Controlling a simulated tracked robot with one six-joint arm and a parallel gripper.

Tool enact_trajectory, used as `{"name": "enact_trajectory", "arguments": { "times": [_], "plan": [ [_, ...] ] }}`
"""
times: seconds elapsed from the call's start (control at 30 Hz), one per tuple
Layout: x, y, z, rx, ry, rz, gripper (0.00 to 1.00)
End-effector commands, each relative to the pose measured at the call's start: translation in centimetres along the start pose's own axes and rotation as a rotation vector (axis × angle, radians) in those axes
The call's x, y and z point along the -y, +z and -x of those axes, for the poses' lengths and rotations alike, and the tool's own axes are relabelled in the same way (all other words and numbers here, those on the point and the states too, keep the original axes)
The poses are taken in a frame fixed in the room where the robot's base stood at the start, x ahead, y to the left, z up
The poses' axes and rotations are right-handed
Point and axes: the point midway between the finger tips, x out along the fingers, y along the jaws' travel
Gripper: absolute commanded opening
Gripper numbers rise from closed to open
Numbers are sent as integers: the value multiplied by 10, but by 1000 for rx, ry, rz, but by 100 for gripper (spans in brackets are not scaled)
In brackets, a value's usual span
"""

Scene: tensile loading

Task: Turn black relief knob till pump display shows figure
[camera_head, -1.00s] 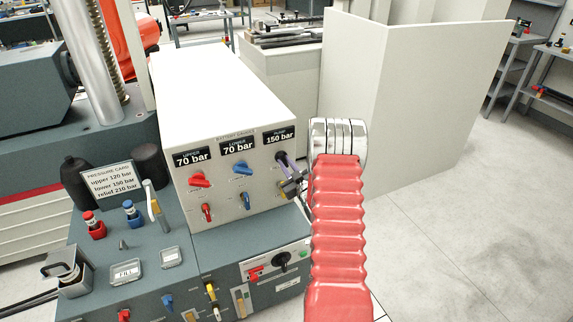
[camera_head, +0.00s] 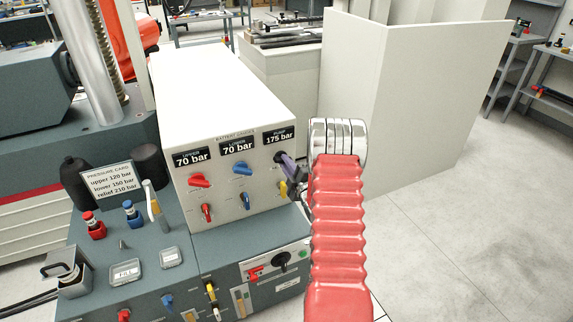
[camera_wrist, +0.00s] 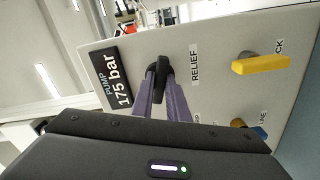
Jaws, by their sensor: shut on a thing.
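The black relief knob (camera_wrist: 161,78) is on the light grey panel beside the RELIEF label (camera_wrist: 194,64) in the wrist view. My gripper (camera_wrist: 160,88) has its purple fingers shut on this knob, one on each side. In the head view my gripper (camera_head: 287,168) is at the panel's right edge, below the pump display, partly hidden by my red arm. The pump display (camera_head: 279,136) reads 175 bar, and it also shows in the wrist view (camera_wrist: 115,80). The pressure card (camera_head: 108,184) reads upper 120 bar, lower 150 bar, relief 210 bar.
Red (camera_head: 200,180) and blue (camera_head: 243,168) knobs sit left of my gripper under displays both reading 70 bar. A yellow knob (camera_wrist: 260,64) is on the same panel. A white partition (camera_head: 420,100) stands close behind my arm. The floor at right is clear.

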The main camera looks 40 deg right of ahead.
Motion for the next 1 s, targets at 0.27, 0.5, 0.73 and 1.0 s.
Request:
{"name": "enact_trajectory", "arguments": {
  "times": [0.27,0.5,0.73,1.0],
  "plan": [
    [9,1,3,5,-18,113,0],
    [9,1,3,5,-18,138,0],
    [9,1,3,5,-18,137,0],
    [6,1,2,3,-12,139,30]
  ]
}}
